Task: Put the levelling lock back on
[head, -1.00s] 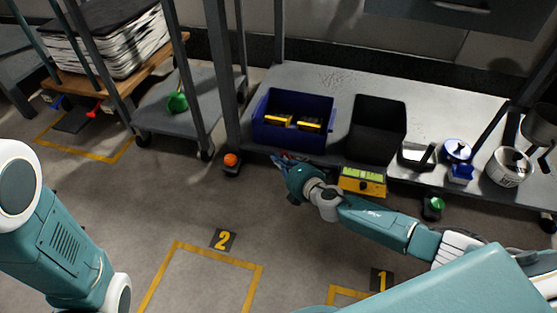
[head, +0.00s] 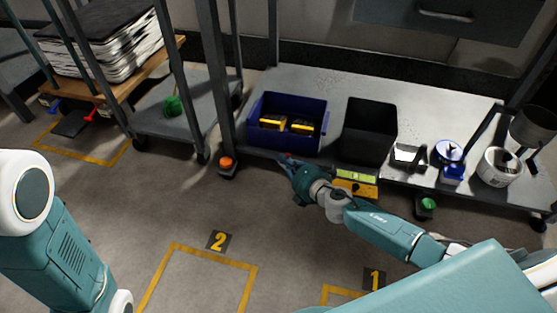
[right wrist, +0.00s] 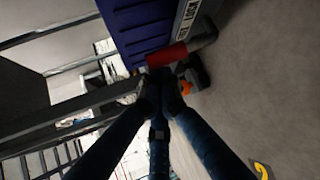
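A red handle on a grey lever (right wrist: 168,56) shows in the right wrist view, just beyond the fingertips. It sits beside a plate with lettering that seems to read LOCK. A small bit of red also shows at the shelf's front edge in the head view. My right gripper (head: 284,163) reaches that edge, below the blue bin. In the right wrist view my right gripper (right wrist: 160,82) has its dark fingertips close together at the handle; whether they touch or grip it is unclear. My left arm is at the left of the head view; its gripper is out of frame.
The lower shelf (head: 330,88) bears a blue bin (head: 262,108) with yellow-black items, a black bin (head: 368,132) and several tools. A yellow level (head: 356,186) lies by my right forearm. An orange-marked caster (head: 227,164) stands left of the gripper. The floor in front is clear.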

